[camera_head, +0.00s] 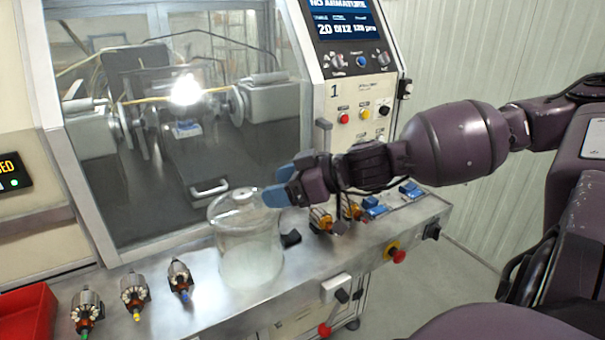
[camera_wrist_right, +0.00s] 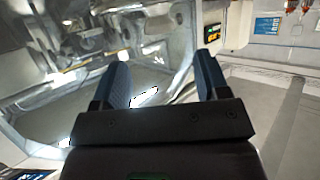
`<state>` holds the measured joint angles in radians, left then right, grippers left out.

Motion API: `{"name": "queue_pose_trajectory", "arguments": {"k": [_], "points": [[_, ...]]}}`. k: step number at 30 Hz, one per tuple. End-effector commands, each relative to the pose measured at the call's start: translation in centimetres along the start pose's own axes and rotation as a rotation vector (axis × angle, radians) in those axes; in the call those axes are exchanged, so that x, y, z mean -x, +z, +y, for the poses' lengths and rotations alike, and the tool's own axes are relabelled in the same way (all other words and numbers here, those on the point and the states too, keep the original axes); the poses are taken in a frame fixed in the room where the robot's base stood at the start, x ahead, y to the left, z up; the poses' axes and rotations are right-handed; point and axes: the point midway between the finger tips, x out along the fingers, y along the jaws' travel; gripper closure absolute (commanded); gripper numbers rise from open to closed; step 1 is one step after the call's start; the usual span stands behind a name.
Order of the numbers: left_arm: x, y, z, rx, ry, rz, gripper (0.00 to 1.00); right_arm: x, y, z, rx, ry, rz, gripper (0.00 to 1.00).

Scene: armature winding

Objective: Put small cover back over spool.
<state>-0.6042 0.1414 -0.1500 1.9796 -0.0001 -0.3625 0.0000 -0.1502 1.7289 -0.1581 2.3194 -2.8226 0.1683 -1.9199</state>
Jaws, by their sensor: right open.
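The small cover (camera_head: 232,212) is a clear dome with a round knob on top. It stands upright on the steel ledge, around a pale whitish cylinder that looks like the spool (camera_head: 252,262). My right gripper (camera_head: 281,189), with blue fingertips, is open beside the upper right of the cover, level with its top. The fingertips overlap the cover's edge in the head view; I cannot tell whether they touch. In the right wrist view the two fingers (camera_wrist_right: 160,80) stand apart with nothing clearly held between them. My left gripper is not in view.
The winding machine's glass window (camera_head: 215,130) rises behind the ledge (camera_head: 205,300). Several armatures (camera_head: 134,294) and a red bin (camera_head: 25,315) are at left. Orange-and-black parts (camera_head: 321,219) and blue parts (camera_head: 373,206) lie right of the cover. A red emergency button (camera_head: 398,257) projects in front.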

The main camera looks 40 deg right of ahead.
Motion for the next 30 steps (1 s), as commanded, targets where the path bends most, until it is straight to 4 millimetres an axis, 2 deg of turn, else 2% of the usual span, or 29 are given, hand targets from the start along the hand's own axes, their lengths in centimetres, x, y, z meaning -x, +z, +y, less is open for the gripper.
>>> {"name": "queue_pose_trajectory", "arguments": {"k": [30], "points": [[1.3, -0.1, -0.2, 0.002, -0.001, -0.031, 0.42, 3.8, 0.0, 0.0, -0.002, 0.000, -0.001, 0.32]]}}
